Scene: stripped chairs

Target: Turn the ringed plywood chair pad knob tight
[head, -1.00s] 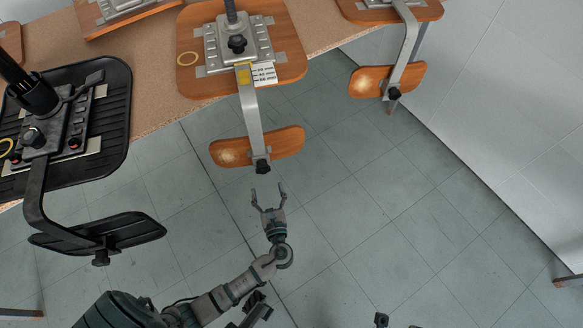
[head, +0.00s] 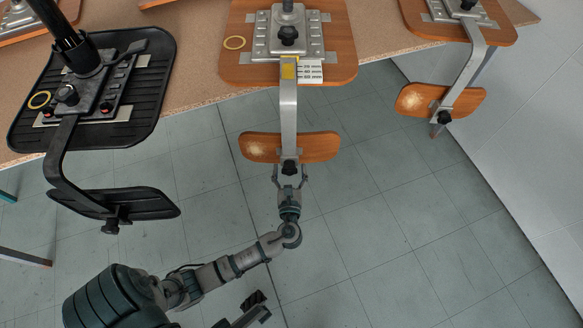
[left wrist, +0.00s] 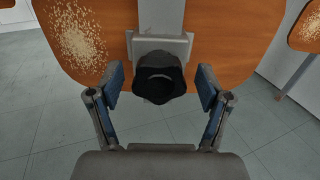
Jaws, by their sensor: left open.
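My left gripper (head: 289,175) is open at the knob. In the left wrist view its two fingers stand one on each side of the knob, with a gap on both sides.
Another plywood chair pad (head: 412,98) hangs to the right. The table edge (head: 205,108) runs behind; the tiled floor in front is clear.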

